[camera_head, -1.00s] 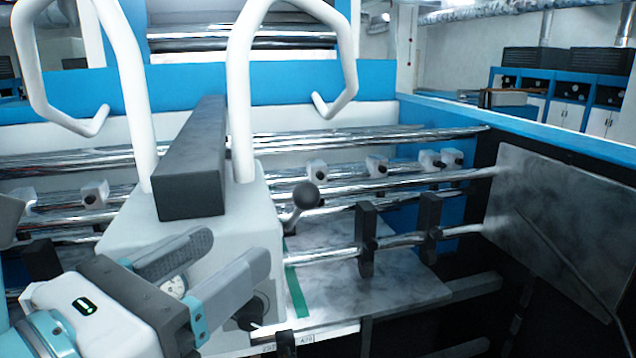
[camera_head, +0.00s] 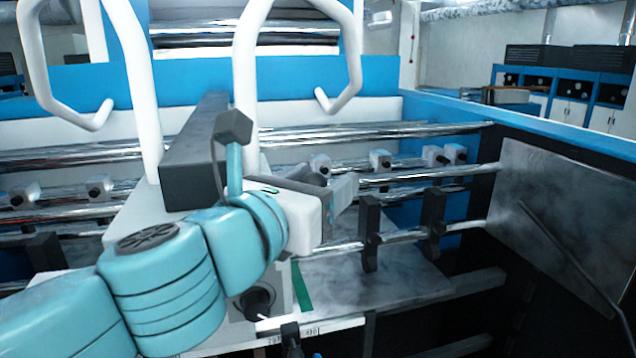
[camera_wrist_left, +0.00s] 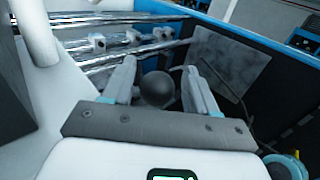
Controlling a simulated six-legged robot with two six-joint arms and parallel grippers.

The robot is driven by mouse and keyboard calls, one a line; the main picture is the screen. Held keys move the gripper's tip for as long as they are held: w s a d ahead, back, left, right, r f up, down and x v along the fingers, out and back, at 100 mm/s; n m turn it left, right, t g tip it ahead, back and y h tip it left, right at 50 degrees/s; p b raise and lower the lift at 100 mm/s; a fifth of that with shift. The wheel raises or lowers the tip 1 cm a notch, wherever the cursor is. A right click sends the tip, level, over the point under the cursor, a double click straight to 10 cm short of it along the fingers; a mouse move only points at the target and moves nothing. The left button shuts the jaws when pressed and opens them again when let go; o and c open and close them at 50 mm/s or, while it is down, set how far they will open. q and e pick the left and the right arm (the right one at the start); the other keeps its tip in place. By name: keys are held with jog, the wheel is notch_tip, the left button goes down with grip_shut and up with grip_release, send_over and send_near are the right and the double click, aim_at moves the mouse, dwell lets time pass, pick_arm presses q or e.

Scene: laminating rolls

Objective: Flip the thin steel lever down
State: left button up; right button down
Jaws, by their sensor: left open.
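A round dark knob (camera_wrist_left: 158,90), which looks like the end of the lever, shows in the left wrist view between the two fingers of my left gripper (camera_wrist_left: 160,70). The fingers are apart on either side of the knob; I cannot tell whether either touches it. The lever's thin shaft is hidden behind the knob and the gripper. In the head view my left gripper (camera_head: 338,184) is over the right side of the white housing (camera_head: 135,215), and its body covers most of the lever there. My right gripper is not in view.
White curved tube handles (camera_head: 245,90) and a dark block (camera_head: 195,170) rise beside the arm. Steel rollers (camera_head: 400,180) run across behind, with black brackets (camera_head: 369,235) to the right. A grey plate (camera_head: 560,220) stands at far right. A short pin (camera_head: 265,324) sticks out low in front.

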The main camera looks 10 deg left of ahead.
pick_arm(q)
jog(key=shift+s+a+r, duration=0.2)
jog(key=shift+s+a, duration=0.15)
jog(key=shift+s, duration=0.15)
jog(key=shift+a, duration=0.1)
jog(key=c, duration=0.4)
grip_shut()
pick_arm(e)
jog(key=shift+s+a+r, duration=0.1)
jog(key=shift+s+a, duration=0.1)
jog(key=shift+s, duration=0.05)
pick_arm(q)
jog(key=shift+f+b, duration=0.3)
jog(key=shift+b, duration=0.15)
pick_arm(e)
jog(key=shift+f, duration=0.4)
